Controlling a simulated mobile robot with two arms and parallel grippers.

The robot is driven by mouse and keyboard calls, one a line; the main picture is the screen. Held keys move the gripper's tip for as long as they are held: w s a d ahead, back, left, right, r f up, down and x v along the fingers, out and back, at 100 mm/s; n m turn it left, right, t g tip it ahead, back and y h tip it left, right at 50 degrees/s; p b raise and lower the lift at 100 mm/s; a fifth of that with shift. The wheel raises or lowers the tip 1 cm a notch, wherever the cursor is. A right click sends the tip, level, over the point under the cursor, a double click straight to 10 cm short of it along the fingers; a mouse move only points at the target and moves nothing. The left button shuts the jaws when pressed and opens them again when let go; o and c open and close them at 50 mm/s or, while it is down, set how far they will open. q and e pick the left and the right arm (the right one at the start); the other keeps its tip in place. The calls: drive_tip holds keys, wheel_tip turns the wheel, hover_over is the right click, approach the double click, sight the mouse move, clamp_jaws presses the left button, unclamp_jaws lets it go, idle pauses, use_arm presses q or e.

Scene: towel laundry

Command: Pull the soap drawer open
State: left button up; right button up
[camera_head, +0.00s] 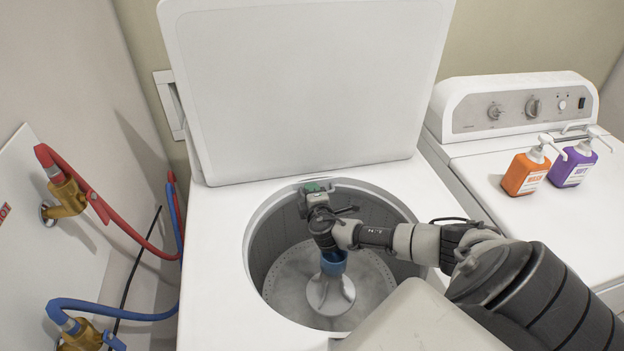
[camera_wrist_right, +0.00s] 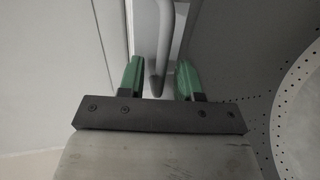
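My right gripper (camera_head: 318,187) is at the back rim of the open washer tub, in the head view. It hides most of the soap drawer area there. In the right wrist view, its two green fingers (camera_wrist_right: 160,80) are apart. A grey bar-shaped handle (camera_wrist_right: 165,40), which looks like the soap drawer's, reaches down between them. Gaps show on both sides of the bar, so the fingers do not look closed on it. Whether the drawer is out at all is hard to tell. My left gripper is not in view.
The washer's lid (camera_head: 305,90) stands raised behind the tub. The agitator (camera_head: 330,292) stands in the tub under my right wrist. Orange (camera_head: 525,172) and purple (camera_head: 572,166) pump bottles stand on the machine at right. Red and blue hoses (camera_head: 120,315) run along the left wall.

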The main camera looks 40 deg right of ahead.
clamp_jaws()
idle(0.3)
drive_tip(key=shift+f+p+v, duration=0.2)
drive_tip(key=shift+p+v, duration=0.05)
drive_tip(key=shift+v, duration=0.7)
drive_tip(key=shift+f+p+v, duration=0.2)
drive_tip(key=shift+p+v, duration=0.05)
drive_tip(key=shift+v, duration=0.75)
unclamp_jaws()
drive_tip(key=shift+s, duration=0.1)
drive_tip(key=shift+b+v, duration=0.55)
drive_tip(key=shift+v, duration=4.8)
